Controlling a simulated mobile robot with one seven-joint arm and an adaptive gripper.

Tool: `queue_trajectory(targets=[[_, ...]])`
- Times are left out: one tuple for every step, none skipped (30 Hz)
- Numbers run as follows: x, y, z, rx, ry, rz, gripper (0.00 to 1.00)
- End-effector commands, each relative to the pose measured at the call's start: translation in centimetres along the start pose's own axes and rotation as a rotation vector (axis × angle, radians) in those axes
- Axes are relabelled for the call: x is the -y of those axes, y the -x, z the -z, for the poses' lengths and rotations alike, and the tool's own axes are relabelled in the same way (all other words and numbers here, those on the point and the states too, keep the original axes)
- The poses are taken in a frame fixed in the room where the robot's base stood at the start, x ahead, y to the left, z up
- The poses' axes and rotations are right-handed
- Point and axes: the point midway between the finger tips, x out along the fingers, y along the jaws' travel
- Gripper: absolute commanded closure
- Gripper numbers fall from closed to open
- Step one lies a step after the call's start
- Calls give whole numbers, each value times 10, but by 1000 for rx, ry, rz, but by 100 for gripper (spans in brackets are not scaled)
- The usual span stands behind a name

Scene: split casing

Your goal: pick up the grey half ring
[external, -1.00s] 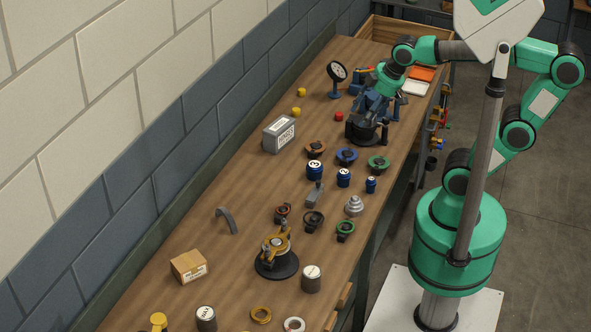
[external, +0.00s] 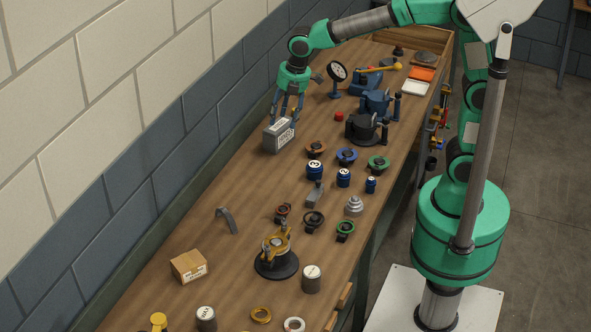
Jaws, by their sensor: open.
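The grey half ring (external: 228,219) is a thin curved arch on the wooden bench, toward the wall side, behind the cardboard box in the external view. My gripper (external: 285,116) is open and points down above the grey labelled box, well up the bench from the half ring and apart from it. Whether the fingers touch the grey box cannot be told. Nothing hides the half ring.
The grey labelled box (external: 279,135) stands under my gripper. A cardboard box (external: 189,266) and a black-based yellow fixture (external: 277,262) stand near the half ring. Several coloured rings and blue weights fill the middle. The bench (external: 215,180) is bare between grey box and half ring.

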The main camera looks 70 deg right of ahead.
Motion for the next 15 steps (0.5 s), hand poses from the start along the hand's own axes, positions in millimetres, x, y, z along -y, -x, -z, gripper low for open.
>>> queue_trajectory(targets=[[-9,-7,10,2,52,14,53],[-14,-12,16,3,86,20,53],[-20,-18,22,4,131,29,53],[-24,-24,28,4,165,35,53],[-28,-29,34,5,199,42,53],[-34,-36,41,5,245,51,53],[-38,-43,46,5,279,58,53],[-42,-48,52,5,313,64,53],[-46,-56,59,4,358,73,53],[-50,-62,65,3,393,79,53],[-53,-68,71,2,427,86,53],[-57,-77,78,1,473,96,53],[-60,-83,84,0,506,102,53],[-63,-90,89,-1,540,109,53],[-66,-99,97,-3,586,118,53]])
